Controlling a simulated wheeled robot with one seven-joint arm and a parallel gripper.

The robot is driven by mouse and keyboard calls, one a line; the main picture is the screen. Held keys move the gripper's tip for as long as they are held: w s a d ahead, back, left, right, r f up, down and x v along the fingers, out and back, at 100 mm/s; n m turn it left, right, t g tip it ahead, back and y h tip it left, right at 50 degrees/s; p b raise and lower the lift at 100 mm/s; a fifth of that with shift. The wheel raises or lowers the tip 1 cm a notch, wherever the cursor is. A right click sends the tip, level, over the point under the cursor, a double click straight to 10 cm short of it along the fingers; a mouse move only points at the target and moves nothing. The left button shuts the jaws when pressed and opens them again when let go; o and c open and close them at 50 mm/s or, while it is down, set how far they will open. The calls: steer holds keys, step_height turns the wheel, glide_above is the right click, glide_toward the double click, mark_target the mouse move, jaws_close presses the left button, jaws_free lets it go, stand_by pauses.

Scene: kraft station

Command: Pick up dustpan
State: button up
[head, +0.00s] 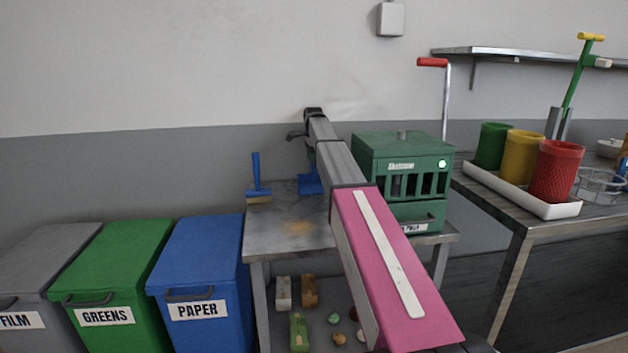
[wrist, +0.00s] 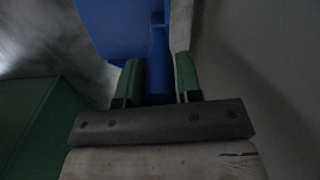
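The blue dustpan (head: 311,182) stands at the back of the metal table, against the wall, partly hidden behind my arm. In the wrist view its wide blue pan (wrist: 110,25) is at the top, and its blue handle (wrist: 158,68) runs down between the two green fingers of my gripper (wrist: 160,72). A narrow gap seems to show on each side of the handle, so the fingers look open around it and not closed on it. In the head view my gripper (head: 298,135) is small and dark, above the dustpan.
A blue brush (head: 257,178) stands left of the dustpan. A green slotted box (head: 395,150) is close on the right of my arm. The wall is right behind. The table's front left (head: 280,240) is clear. Grey, green and blue bins stand at left.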

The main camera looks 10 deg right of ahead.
jaws_close()
